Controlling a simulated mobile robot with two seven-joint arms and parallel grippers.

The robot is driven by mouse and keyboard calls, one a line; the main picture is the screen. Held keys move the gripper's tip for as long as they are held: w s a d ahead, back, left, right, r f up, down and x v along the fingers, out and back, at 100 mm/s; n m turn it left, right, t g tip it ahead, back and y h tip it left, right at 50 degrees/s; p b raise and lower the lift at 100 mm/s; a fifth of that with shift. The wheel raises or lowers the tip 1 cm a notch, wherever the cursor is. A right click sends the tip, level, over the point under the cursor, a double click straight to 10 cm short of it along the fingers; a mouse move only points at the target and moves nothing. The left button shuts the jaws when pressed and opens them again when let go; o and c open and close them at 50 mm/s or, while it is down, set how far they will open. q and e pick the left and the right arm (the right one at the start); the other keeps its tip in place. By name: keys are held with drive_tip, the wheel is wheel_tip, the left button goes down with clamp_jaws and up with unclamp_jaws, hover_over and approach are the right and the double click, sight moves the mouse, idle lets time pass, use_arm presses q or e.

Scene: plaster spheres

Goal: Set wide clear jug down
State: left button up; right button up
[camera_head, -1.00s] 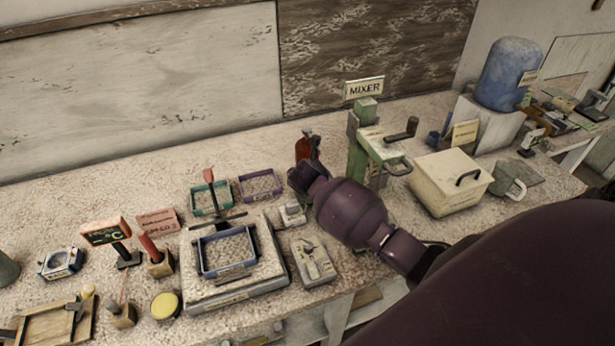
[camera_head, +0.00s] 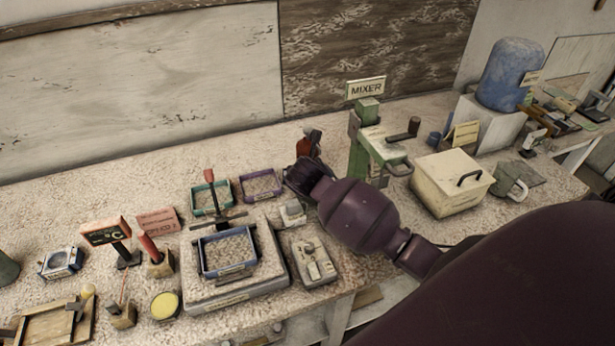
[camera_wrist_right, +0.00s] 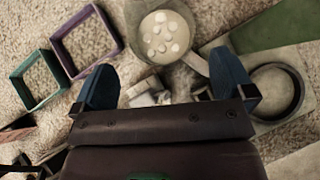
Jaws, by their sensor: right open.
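A round, wide vessel (camera_wrist_right: 160,35) with a pale rim and white lumps inside shows at the top of the right wrist view. It looks like the clear jug, with a handle-like part at its lower right. It stands beyond my right gripper (camera_wrist_right: 166,82), whose two blue fingers are spread wide, with no jug between them. In the head view the right gripper (camera_head: 304,178) points away over the bench, and its fingertips are hidden. A dark reddish thing (camera_head: 308,143) shows just behind it; I cannot tell whether this is the jug. My left gripper is out of view.
The green mixer (camera_head: 366,140) stands right of the gripper. A purple tray (camera_head: 260,185) and a teal tray (camera_head: 210,198) lie left. A blue tray (camera_head: 228,251) sits on a pale scale in front. A cream lidded box (camera_head: 450,183) stands further right.

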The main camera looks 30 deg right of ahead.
drive_tip(key=v, duration=0.5)
drive_tip(key=shift+s, duration=0.1)
drive_tip(key=shift+a, duration=0.1)
idle(0.5)
